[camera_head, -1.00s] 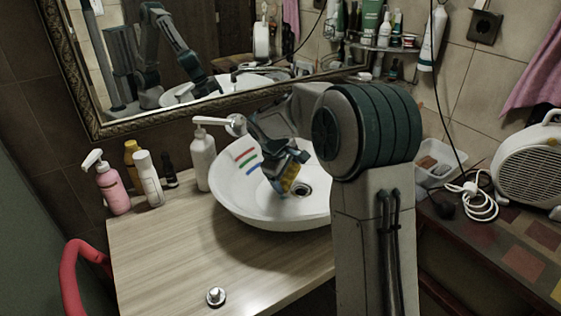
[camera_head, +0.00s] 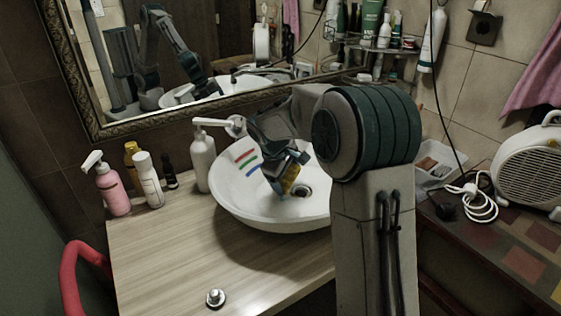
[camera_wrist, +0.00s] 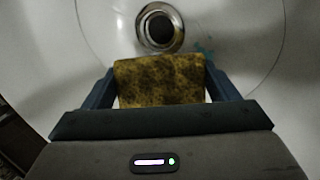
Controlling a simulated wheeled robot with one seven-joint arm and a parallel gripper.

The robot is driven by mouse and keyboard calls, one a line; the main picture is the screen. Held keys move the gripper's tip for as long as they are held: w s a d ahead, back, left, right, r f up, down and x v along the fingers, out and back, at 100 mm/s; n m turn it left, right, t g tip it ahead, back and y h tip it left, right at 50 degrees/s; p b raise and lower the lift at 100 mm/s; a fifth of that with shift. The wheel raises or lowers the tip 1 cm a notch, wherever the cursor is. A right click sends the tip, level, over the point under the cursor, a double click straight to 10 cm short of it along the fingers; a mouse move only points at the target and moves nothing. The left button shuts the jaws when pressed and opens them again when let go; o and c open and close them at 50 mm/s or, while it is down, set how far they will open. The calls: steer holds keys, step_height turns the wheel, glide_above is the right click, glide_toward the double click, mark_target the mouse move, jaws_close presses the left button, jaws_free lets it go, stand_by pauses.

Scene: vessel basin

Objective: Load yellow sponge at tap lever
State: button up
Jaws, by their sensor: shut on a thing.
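The yellow sponge (camera_wrist: 160,80) is gripped between the two blue fingers of my gripper (camera_wrist: 160,88) in the wrist view. In the head view my gripper (camera_head: 287,181) is inside the white basin (camera_head: 242,208), and a yellow bit of the sponge (camera_head: 290,180) shows at its tip. The sponge is close to the round drain (camera_wrist: 160,27), which also shows in the head view (camera_head: 301,190).
A white pump bottle (camera_head: 202,160) stands left of the basin. A pink soap bottle (camera_head: 112,188) and several small bottles are farther left. A metal knob (camera_head: 215,298) sits at the wooden counter's (camera_head: 165,250) front.

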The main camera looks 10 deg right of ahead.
steer(key=shift+r, duration=0.1)
steer(key=s+r+p, duration=0.1)
steer(key=s+r, duration=0.2)
steer(key=s, duration=0.2)
steer(key=shift+r, duration=0.4)
stand_by(0.5)
